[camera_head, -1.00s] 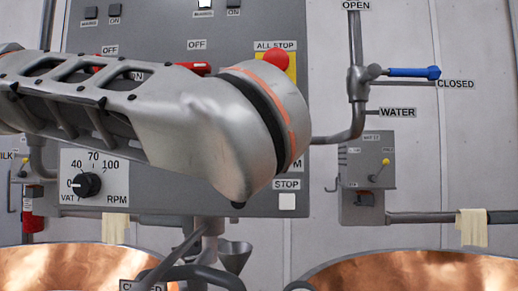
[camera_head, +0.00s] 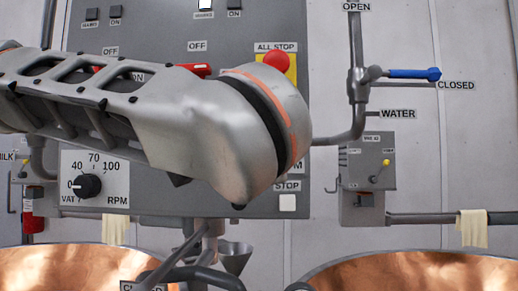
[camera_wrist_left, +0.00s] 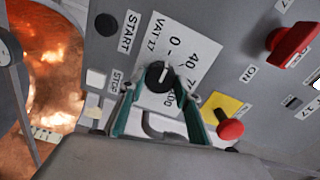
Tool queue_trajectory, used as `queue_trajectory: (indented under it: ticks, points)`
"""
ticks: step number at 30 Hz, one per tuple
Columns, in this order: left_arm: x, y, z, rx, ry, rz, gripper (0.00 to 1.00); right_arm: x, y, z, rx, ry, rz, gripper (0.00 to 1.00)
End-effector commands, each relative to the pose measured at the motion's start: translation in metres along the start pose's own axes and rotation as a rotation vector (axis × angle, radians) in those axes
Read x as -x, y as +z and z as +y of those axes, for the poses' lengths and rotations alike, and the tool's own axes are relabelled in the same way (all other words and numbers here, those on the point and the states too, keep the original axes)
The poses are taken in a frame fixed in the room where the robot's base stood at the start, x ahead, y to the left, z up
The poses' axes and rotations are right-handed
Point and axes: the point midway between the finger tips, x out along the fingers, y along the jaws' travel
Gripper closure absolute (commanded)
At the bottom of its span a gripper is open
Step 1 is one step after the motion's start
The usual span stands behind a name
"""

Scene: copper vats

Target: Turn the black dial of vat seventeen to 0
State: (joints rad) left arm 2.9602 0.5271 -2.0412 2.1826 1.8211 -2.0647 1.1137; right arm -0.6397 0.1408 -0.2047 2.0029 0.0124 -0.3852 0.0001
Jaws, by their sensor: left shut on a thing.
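The black dial of vat seventeen (camera_wrist_left: 158,76) shows in the left wrist view on a white plate (camera_wrist_left: 195,42) marked VAT 17, 0, 40 and 70. A pale line on the dial points up the picture, roughly toward the 0 side; its exact reading is unclear. My left gripper (camera_wrist_left: 160,88) is shut on the dial, with a green-edged finger on each side. In the head view my left arm covers this dial and the gripper. My right gripper is not in view.
Near the dial are a red knob on yellow (camera_wrist_left: 230,129), a red switch (camera_wrist_left: 290,42), and START (camera_wrist_left: 105,24) and STOP (camera_wrist_left: 96,78) buttons. Another black dial (camera_head: 87,185) is at the panel's left. A blue-handled valve (camera_head: 412,73) stands right; copper vats (camera_head: 400,272) lie below.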

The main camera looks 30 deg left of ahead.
Motion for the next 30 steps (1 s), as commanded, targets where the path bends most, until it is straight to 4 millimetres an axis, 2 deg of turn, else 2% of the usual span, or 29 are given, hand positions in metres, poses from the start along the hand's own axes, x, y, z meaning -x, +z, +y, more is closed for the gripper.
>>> queue_trajectory:
  ticks: [15,16,17,30]
  points:
    - [0.0001,-0.0003,0.0013,0.017,0.003,0.001,0.89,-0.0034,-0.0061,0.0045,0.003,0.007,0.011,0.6]
    - [0.0001,-0.0003,0.0013,0.018,0.003,0.001,0.6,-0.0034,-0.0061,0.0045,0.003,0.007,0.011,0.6]
    - [0.0001,-0.0003,0.0012,0.017,0.003,0.001,0.52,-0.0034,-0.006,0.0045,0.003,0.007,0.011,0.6]
    - [-0.0002,-0.0012,-0.0055,0.018,0.0,0.0,0.51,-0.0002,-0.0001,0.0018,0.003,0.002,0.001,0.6]
